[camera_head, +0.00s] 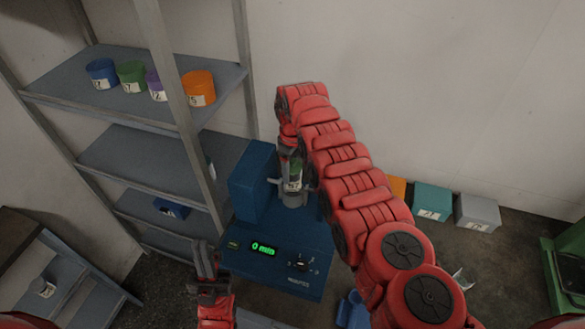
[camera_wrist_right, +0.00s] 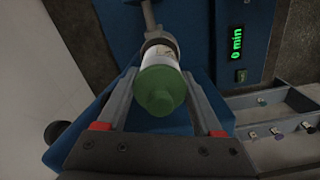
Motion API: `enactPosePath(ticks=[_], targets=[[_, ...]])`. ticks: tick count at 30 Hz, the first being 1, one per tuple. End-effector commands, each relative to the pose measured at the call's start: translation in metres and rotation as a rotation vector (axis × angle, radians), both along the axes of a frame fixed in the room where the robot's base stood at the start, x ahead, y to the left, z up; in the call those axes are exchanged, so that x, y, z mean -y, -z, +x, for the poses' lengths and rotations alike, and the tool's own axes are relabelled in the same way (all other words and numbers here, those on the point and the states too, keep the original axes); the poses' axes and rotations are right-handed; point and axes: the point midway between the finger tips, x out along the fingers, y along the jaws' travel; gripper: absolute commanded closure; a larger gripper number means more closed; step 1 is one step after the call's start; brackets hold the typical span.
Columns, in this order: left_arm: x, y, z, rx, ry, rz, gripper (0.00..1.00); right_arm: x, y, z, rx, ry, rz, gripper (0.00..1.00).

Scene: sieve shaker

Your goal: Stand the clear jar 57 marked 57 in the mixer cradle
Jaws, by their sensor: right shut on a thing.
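The jar (camera_head: 295,176), with a green top and a white label, stands about upright at the mixer cradle (camera_head: 292,199). The label's number is too small to read surely. In the right wrist view the jar (camera_wrist_right: 160,88) shows its green top towards the camera, its far end at the cradle's grey ring (camera_wrist_right: 158,42). My right gripper (camera_head: 292,160) is shut on the jar, one finger on each side. Whether the jar's bottom rests in the cradle is hidden. My left gripper (camera_head: 206,258) is near the mixer's front left corner, away from the jar; its jaw gap is unclear.
The blue mixer (camera_head: 310,245) has a green "0 min" display and a dial (camera_head: 300,265). A grey shelf rack (camera_head: 150,110) with several coloured tubs stands at the left. Orange, teal (camera_head: 432,202) and grey (camera_head: 478,212) boxes line the wall at the right.

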Motion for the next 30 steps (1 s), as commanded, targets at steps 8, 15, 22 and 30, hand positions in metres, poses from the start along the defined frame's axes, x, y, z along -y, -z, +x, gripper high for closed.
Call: enactPosePath(ticks=[8,15,22,30], targets=[[0.000,-0.001,0.000,0.000,0.000,0.000,1.00,0.002,-0.002,0.001,0.004,0.003,-0.001,0.95],[0.000,-0.007,0.000,0.000,0.000,0.000,1.00,0.002,-0.003,0.001,0.003,0.002,-0.001,0.95],[0.000,-0.014,0.000,0.000,0.000,0.000,1.00,0.001,-0.002,-0.001,0.002,0.001,-0.001,0.95],[0.000,-0.021,0.000,0.000,0.000,0.000,1.00,0.000,-0.002,-0.003,0.001,0.000,-0.001,0.95]])
